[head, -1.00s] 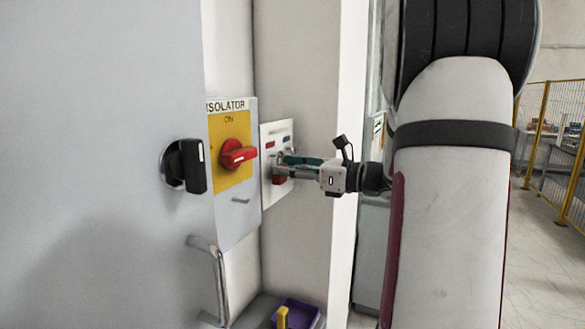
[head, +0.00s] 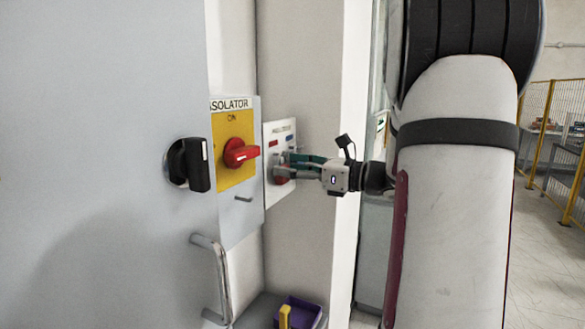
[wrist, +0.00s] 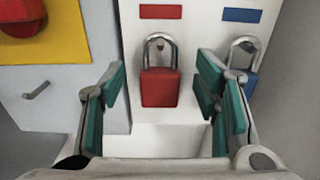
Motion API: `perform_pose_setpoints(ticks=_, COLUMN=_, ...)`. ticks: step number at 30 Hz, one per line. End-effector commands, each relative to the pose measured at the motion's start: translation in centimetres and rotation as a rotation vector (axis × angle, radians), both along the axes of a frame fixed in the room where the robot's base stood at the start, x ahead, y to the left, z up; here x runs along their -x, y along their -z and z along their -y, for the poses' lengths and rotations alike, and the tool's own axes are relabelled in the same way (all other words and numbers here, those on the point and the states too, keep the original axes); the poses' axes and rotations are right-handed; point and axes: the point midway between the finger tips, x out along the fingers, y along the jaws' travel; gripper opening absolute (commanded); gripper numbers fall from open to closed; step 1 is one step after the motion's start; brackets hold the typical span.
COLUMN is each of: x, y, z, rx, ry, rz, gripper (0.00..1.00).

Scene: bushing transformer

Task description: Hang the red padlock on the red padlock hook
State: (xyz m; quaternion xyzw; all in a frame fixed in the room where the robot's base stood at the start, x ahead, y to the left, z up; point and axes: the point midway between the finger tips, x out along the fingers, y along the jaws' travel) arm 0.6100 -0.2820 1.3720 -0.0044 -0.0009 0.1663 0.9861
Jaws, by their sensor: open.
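The red padlock (wrist: 160,88) hangs upright on the white board, its shackle around a small hook (wrist: 159,44) below a red label (wrist: 160,11). In the head view the red padlock (head: 281,176) is partly hidden by my fingers. My gripper (wrist: 160,80) is open, with one green-padded finger on each side of the red padlock and a visible gap on both sides. It also shows in the head view (head: 286,165), reaching in from the right to the board.
A blue padlock (wrist: 250,84) hangs under a blue label (wrist: 243,15), close to my right finger and partly hidden by it. The isolator panel (head: 232,205) with its red switch (head: 240,153) and a bare grey peg (wrist: 36,90) is to the left. A purple bin (head: 312,310) sits below.

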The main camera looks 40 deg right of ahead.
Motion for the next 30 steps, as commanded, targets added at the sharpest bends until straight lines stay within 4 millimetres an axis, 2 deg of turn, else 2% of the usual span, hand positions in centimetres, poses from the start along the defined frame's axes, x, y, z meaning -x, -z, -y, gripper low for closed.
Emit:
perform_pose_setpoints(ticks=5, x=0.5, y=0.0, z=0.2, rx=0.0, ry=0.001, rz=-0.001, gripper=0.56)
perform_pose_setpoints(ticks=8, x=1.6, y=0.0, z=0.7, rx=0.0, ry=0.003, rz=-0.001, gripper=0.56)
perform_pose_setpoints(ticks=21, x=9.5, y=0.0, z=3.4, rx=0.0, ry=0.002, rz=0.0, gripper=0.56)
perform_pose_setpoints(ticks=25, x=10.8, y=0.0, z=3.8, rx=0.0, ry=0.001, rz=0.0, gripper=0.56)
perform_pose_setpoints(ticks=30, x=11.3, y=0.0, z=3.9, rx=0.0, ry=0.0, rz=0.0, gripper=0.56)
